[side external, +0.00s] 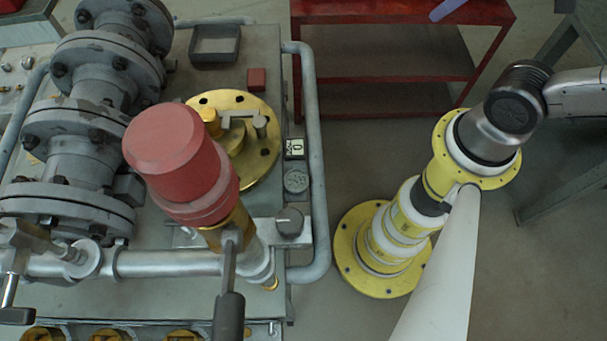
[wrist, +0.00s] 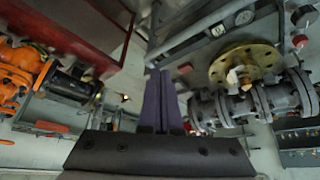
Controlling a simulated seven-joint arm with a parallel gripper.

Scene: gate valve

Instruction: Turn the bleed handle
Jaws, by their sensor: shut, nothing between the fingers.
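My gripper (wrist: 160,75) shows in the wrist view with its two purple fingers together and nothing between them. In the side view a purple bar (side external: 447,9) at the top edge matches the fingers' colour, over the red bench and well away from the valve. No part is marked as the bleed handle. A lever with a dark grip (side external: 229,312) stands in front of the red-capped valve (side external: 175,150). A second dark-gripped lever (side external: 12,300) is at the lower left. A small grey lever sits on the brass flange (side external: 260,165), which also shows in the wrist view (wrist: 243,63).
Flanged grey pipework (side external: 80,130) fills the left of the metal table. A grey tray (side external: 215,45), a red block (side external: 257,79) and small gauges (side external: 296,180) lie near the flange. A grey rail (side external: 316,150) runs along the table's right edge. A red bench (side external: 400,75) stands behind.

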